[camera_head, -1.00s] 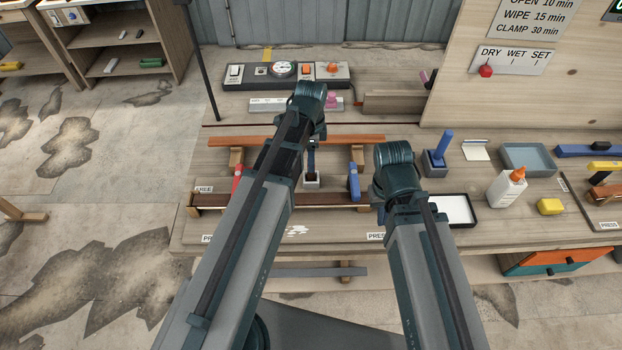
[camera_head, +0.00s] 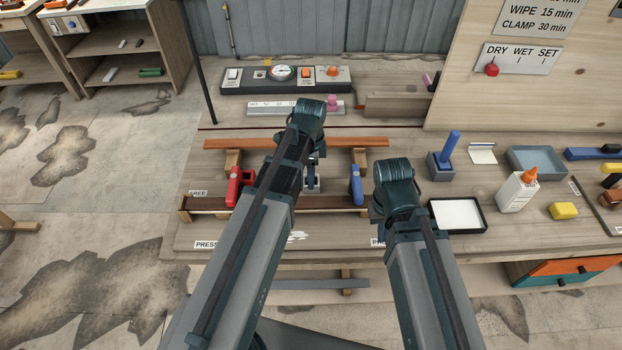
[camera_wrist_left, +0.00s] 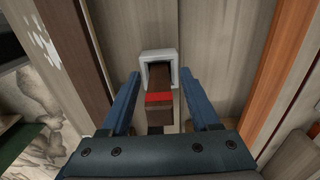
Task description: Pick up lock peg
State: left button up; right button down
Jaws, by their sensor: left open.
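A dark brown peg with a red band (camera_wrist_left: 159,97), which looks like the lock peg, stands in a square grey holder (camera_wrist_left: 158,57) in the left wrist view. My left gripper (camera_wrist_left: 158,103) is open, one blue finger on each side of the peg, with visible gaps. In the head view the grey holder (camera_head: 312,186) shows between the two bars, partly behind my left arm, and my left gripper (camera_head: 315,155) is mostly hidden by its own wrist.
An orange-brown bar (camera_head: 345,142) lies behind the holder and a dark brown bar (camera_head: 275,204) in front. A red clamp (camera_head: 236,187) and a blue clamp (camera_head: 356,185) stand on either side. A black-rimmed tray (camera_head: 456,214) and glue bottle (camera_head: 517,190) are at right.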

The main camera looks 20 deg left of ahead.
jog(key=shift+r, duration=0.1)
pick_arm(q)
grip_shut()
jog(key=shift+r, duration=0.15)
